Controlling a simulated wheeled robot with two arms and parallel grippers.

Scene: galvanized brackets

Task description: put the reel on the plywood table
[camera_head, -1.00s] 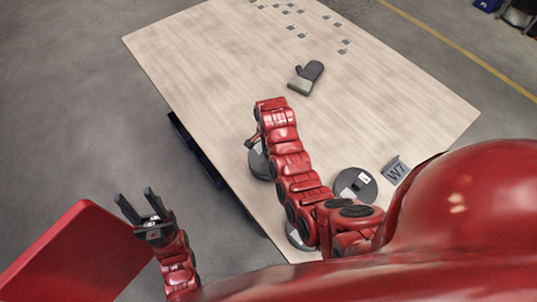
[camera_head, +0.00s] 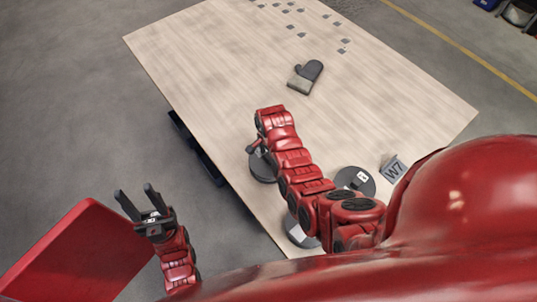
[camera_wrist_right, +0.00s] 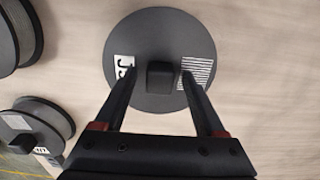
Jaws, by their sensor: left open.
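A round dark grey reel with a white "J5" label, a barcode label and a blocky central knob fills the middle of the right wrist view (camera_wrist_right: 160,98). In the head view it appears as the dark disc (camera_head: 262,168) near the table's left edge, partly covered by my right arm. It rests on the pale plywood table (camera_head: 220,60). My right gripper (camera_wrist_right: 157,74) is open, with its fingers over the disc on either side of the knob, apart from it. Whether the fingertips touch the disc is unclear. My left gripper (camera_head: 136,190) is open and empty, off the table at left.
Similar dark reels stand nearby: one beside the grey "W7" block (camera_head: 393,168), labelled disc (camera_head: 354,181), and one near the front edge (camera_head: 299,234). The table's middle is clear.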

